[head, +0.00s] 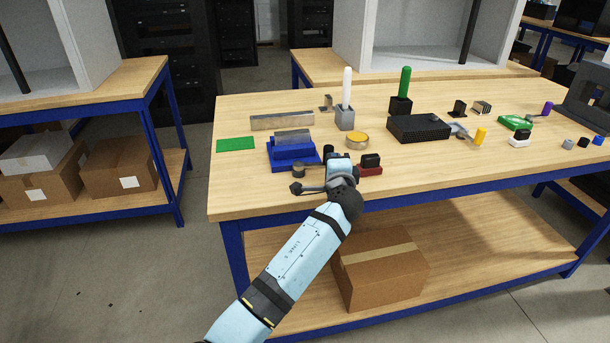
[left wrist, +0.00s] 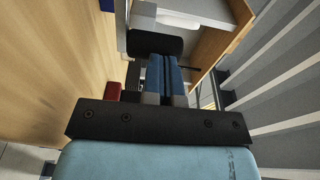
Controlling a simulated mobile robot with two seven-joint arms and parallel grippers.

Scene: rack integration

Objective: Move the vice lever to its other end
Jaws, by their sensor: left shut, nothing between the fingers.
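The blue vice (head: 292,155) with grey jaws stands near the table's front edge in the head view. A dark round screw head (head: 299,170) projects at its front. A thin grey bar with a dark knob (head: 296,188) shows just in front; it seems to be the lever, and its right part runs behind or against my left wrist. My left gripper (head: 339,164) is just right of the vice, shut and empty. Its blue fingers (left wrist: 165,75) are together in the left wrist view, with a black cylinder (left wrist: 155,43) just beyond them; contact is unclear. My right gripper is out of view.
A red block with a black top (head: 369,168) sits close right of my gripper. A round yellow-topped tin (head: 357,138), a white-handled post (head: 347,90) and a black box (head: 418,128) stand behind. A green mat (head: 236,144) lies left of the vice.

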